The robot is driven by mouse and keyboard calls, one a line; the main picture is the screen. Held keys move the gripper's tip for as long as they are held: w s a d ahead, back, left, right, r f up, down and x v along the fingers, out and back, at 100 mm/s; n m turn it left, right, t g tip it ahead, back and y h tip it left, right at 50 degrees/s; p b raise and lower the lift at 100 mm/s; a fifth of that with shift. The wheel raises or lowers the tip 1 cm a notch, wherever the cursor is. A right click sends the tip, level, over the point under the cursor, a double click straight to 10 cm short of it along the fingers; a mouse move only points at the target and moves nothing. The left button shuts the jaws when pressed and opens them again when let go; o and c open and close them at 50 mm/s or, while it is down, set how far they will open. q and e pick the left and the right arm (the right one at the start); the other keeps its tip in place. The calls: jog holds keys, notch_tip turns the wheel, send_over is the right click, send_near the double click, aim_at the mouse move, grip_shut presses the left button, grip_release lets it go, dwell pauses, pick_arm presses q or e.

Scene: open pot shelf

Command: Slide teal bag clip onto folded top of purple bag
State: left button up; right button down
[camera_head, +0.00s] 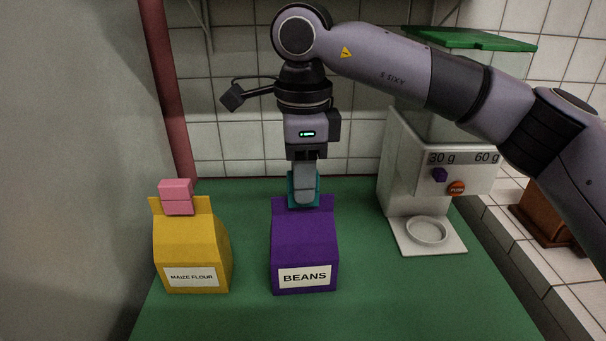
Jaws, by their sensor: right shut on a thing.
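The purple bag (304,245), labelled BEANS, stands upright on the green surface in the middle of the head view. The teal bag clip (303,203) is at its folded top edge. My right gripper (304,198) points straight down above the bag and is shut on the teal clip. The gripper fingers cover much of the clip, and I cannot tell how far it sits over the fold. My left gripper does not show.
A yellow maize flour bag (191,250) with a pink clip (176,197) stands to the left. A white dispenser (413,170) with a round dish (427,231) stands to the right. The green surface (380,300) is clear in front.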

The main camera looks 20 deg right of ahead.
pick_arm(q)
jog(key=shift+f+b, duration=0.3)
pick_arm(e)
jog(key=shift+f, duration=0.5)
jog(key=c, duration=0.8)
grip_release()
notch_tip(320, 180, up, 7)
jog(key=shift+f, duration=0.15)
jog(key=shift+r, duration=0.25)
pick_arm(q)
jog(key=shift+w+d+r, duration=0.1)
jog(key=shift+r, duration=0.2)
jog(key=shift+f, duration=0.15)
pick_arm(e)
jog(key=shift+r, duration=0.1)
